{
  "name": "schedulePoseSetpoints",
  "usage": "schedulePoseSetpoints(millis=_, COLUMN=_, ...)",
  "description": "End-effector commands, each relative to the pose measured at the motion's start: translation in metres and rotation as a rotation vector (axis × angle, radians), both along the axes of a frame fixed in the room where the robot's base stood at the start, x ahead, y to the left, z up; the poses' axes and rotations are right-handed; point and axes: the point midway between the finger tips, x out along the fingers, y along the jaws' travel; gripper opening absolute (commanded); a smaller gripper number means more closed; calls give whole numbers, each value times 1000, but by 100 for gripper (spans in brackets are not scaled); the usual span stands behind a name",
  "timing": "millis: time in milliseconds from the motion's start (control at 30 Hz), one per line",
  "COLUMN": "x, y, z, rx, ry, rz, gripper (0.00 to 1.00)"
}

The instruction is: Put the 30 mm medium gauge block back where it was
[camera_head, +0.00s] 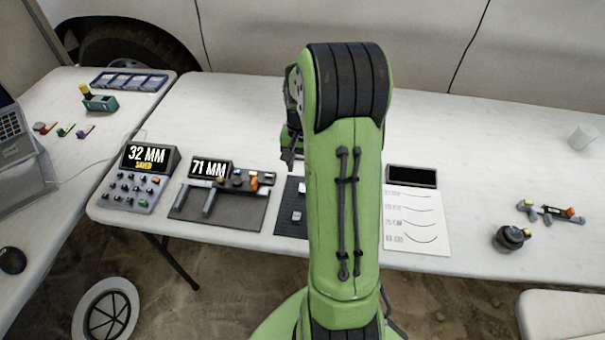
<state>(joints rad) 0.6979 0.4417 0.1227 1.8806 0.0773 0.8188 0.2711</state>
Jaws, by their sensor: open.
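I cannot tell which, if either, is the 30 mm medium gauge block. My green arm covers the mat's right side. My gripper (288,160) shows only in part at the arm's left edge, above the table behind the mat. Its dark fingers point down and are open. I see nothing held, though the arm hides part of it.
Left of the mat are a caliper-like device (208,201) under a "71 MM" display (211,168) and a keypad box (134,190) reading "32 MM SAVED". A printed sheet (425,235), dark round pot (511,238) and white cup (583,137) stand right. The back table is mostly clear.

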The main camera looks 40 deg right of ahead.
Motion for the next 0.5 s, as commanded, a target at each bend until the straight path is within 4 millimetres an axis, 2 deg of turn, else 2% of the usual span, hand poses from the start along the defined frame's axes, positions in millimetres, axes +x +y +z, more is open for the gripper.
schedulePoseSetpoints(millis=33, x=0, y=0, z=10, rx=0, ry=0, rz=0, gripper=50)
schedulePoseSetpoints(millis=167, x=0, y=2, z=21, rx=-2, ry=-2, rz=7, gripper=50)
schedulePoseSetpoints(millis=267, x=0, y=23, z=43, rx=-29, ry=-30, rz=73, gripper=50)
schedulePoseSetpoints(millis=367, x=-8, y=66, z=82, rx=-81, ry=-88, rz=213, gripper=50)
schedulePoseSetpoints(millis=500, x=-43, y=133, z=128, rx=-149, ry=-195, rz=446, gripper=50)
